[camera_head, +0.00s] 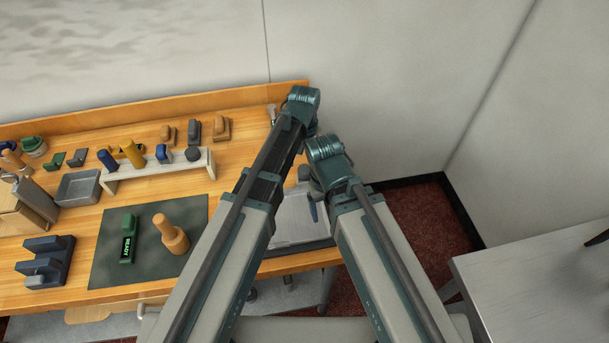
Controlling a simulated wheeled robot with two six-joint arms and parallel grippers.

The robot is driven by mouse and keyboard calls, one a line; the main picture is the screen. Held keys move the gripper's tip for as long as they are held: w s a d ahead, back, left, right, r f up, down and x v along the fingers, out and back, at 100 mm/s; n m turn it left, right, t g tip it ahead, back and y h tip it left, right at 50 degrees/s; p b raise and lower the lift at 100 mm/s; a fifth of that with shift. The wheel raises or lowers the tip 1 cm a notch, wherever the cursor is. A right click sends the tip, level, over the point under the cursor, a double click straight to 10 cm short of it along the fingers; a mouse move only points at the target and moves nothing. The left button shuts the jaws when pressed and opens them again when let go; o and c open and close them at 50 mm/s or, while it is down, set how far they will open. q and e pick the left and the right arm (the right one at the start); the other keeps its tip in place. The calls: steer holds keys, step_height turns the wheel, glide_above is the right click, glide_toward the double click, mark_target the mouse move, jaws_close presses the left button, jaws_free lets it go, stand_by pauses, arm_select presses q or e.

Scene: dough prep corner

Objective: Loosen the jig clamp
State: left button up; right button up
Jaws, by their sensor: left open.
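No part is clearly recognisable as the jig clamp. A dark blue block fixture (45,262) with a grey lever-like piece sits at the bench's left front and may be it, but I cannot tell. My left gripper (302,104) is at the far end of the left arm, near the bench's back right corner, well away from the fixture. It is open; its fingers are mostly hidden and nothing shows in them. My right arm ends beside it at the bench's right end; its fingers are hidden.
A dark mat (150,272) holds a green block marked READY (128,240) and a wooden pestle-like piece (172,234). Behind are a grey tray (80,187) and a pale rack (160,173). A grey table (540,285) stands at right.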

mark_target(305, 168)
arm_select(q)
steer(key=shift+f+b, duration=1.4)
steer(key=shift+f, duration=0.5)
arm_select(e)
steer(key=shift+f, duration=1.9)
arm_select(q)
jaws_close()
